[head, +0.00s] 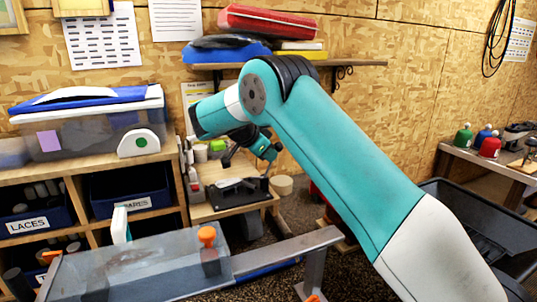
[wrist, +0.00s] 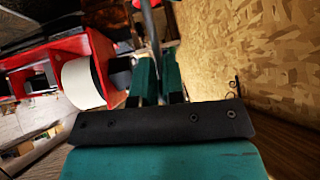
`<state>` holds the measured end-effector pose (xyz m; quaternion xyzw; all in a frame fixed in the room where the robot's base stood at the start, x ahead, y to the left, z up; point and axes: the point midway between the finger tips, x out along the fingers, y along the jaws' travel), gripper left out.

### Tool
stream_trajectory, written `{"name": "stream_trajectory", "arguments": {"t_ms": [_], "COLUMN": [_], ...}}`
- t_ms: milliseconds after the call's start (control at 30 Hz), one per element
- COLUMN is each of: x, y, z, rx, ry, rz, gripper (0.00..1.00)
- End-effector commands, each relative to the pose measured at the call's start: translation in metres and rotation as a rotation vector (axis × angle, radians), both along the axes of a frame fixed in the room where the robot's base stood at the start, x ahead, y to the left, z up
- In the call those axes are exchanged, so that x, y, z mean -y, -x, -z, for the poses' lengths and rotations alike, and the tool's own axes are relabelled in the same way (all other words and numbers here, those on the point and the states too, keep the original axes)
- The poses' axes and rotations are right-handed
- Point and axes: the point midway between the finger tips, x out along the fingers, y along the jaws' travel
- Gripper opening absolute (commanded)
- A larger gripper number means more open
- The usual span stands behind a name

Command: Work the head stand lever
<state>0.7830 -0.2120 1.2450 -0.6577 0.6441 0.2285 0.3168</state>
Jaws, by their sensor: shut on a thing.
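My gripper (head: 268,150) is above the small wooden stand at the back, at the end of my teal arm. In the wrist view its two teal fingers (wrist: 159,78) are shut on a thin dark grey bar (wrist: 152,28), which looks like the head stand lever and runs up out of the picture. In the head view a black device (head: 236,187) sits on the small stand below my gripper. The exact place where the fingers grip is too small to see there.
In the wrist view a white roll (wrist: 82,83) in a red holder (wrist: 102,50) is close to the left of the fingers. A grey bench (head: 150,268) with an orange knob (head: 207,236) stands in front. Shelves with bins (head: 130,192) are at left.

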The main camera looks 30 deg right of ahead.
Motion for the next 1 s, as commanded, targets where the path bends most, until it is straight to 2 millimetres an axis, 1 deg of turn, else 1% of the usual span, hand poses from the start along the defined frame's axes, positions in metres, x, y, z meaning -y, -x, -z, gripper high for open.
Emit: {"name": "stream_trajectory", "arguments": {"t_ms": [33,267,300,367,400,500,833,933,1000], "x": [0.001,0.001,0.001,0.001,0.001,0.001,-0.002,-0.010,-0.019], "y": [-0.004,-0.004,-0.004,-0.003,-0.003,-0.003,-0.002,-0.002,-0.001], "z": [-0.009,-0.009,-0.009,-0.009,-0.009,-0.007,-0.006,-0.013,-0.021], "rx": [0.025,0.025,0.025,0.025,0.023,0.020,0.013,0.015,0.016], "ry": [0.005,0.005,0.005,0.006,0.006,0.005,0.004,0.004,0.003], "rz": [-0.003,-0.003,-0.003,-0.003,-0.003,-0.002,-0.003,-0.006,-0.005], "gripper": [0.00,0.00,0.14,0.28,0.37,0.57,0.57,0.57,0.57]}}
